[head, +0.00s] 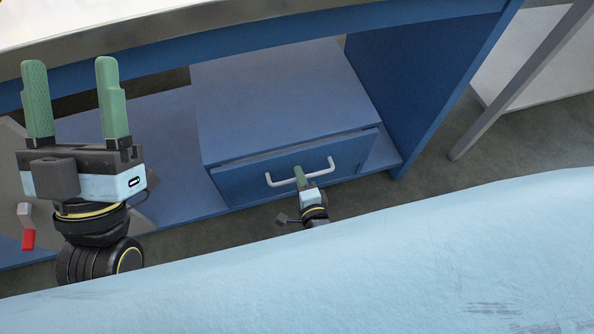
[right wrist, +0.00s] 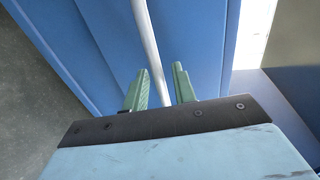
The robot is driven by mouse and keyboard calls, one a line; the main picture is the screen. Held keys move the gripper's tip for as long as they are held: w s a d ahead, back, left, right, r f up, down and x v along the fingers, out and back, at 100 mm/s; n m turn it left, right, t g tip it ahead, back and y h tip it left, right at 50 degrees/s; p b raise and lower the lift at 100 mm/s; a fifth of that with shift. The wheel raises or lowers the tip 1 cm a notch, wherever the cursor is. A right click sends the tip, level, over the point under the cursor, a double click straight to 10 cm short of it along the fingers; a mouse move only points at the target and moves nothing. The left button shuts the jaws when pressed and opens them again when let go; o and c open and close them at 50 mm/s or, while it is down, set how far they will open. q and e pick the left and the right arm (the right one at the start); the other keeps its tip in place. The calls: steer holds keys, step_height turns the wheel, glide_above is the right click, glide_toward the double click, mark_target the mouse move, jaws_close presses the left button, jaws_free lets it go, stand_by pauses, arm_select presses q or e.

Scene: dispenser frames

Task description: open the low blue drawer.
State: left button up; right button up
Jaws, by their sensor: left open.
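The low blue drawer (head: 237,186) is in the head view, in a blue cabinet under the table. Its front looks shut or nearly so, with a thin dark gap along the top edge. A pale bar handle (head: 328,166) runs across the front. My right gripper (head: 299,171) is at the middle of the handle. In the right wrist view its two green fingers (right wrist: 160,80) stand apart, with the handle (right wrist: 148,40) running between them; contact cannot be told. My left gripper (head: 69,78) is open and empty at the left, fingers pointing up, away from the drawer.
The table edge (head: 250,38) runs above the cabinet (head: 275,95). A blue side panel (head: 425,80) stands to the right of it. A grey slanted leg (head: 525,80) is further right. Grey floor (head: 430,160) shows in front of the drawer.

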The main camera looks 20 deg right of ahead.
steer(key=shift+w+f, duration=0.1)
steer(key=shift+w, duration=0.2)
jaws_close()
steer(key=shift+s, duration=0.2)
